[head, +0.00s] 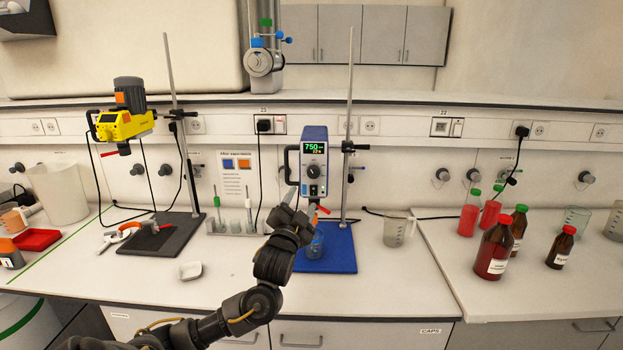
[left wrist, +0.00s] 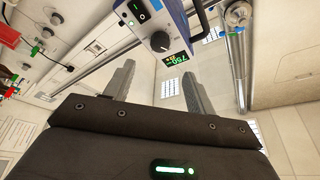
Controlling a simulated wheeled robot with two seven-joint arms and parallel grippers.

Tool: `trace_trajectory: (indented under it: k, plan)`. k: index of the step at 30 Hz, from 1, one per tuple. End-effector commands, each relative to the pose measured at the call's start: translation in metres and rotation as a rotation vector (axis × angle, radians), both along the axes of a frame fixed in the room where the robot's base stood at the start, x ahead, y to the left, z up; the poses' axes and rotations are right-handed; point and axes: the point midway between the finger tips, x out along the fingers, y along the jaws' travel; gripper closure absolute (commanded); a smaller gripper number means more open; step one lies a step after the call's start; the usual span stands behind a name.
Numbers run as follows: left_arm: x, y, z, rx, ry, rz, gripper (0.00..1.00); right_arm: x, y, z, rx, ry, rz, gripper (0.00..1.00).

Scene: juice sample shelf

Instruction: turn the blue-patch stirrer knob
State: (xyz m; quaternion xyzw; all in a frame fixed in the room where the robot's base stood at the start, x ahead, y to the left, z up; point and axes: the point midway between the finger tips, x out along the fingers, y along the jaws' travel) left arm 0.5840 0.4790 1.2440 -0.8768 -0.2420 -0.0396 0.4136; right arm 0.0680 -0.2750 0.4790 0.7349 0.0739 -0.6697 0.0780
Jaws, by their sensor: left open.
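The blue-topped stirrer (head: 314,148) hangs on a stand over a blue base plate (head: 340,251). Its green display reads 750. Its round dark knob (head: 313,171) sits below the display, and in the left wrist view the knob (left wrist: 160,42) shows with a white pointer mark. My left gripper (head: 300,200) is open and empty, just below and in front of the stirrer's housing. In the left wrist view, the gripper's fingers (left wrist: 158,78) are spread apart, with the knob ahead of the tips and roughly between them, seemingly apart from them. My right gripper is out of view.
A blue-tinted beaker (head: 316,245) stands on the blue plate below the stirrer. A yellow stirrer (head: 122,124) hangs at left. A glass beaker (head: 397,231) and red-juice bottles (head: 494,250) stand to the right. A white dish (head: 190,270) lies on the clear bench front.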

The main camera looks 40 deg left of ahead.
Motion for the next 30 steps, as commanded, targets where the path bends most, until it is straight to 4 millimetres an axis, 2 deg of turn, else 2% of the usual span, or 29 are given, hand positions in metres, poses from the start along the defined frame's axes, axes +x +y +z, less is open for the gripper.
trace_trajectory:
  k: [5,8,21,30]
  plan:
    - [0.004,0.003,0.004,0.006,-0.004,0.004,0.44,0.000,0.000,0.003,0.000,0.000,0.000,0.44]
    - [0.014,0.007,0.009,0.007,-0.003,0.004,0.44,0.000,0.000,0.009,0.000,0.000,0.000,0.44]
    - [0.081,0.037,0.029,0.004,-0.002,0.004,0.44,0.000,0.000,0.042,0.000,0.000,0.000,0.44]
    - [0.095,0.043,0.030,0.002,-0.001,0.003,0.44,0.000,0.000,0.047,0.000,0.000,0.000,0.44]
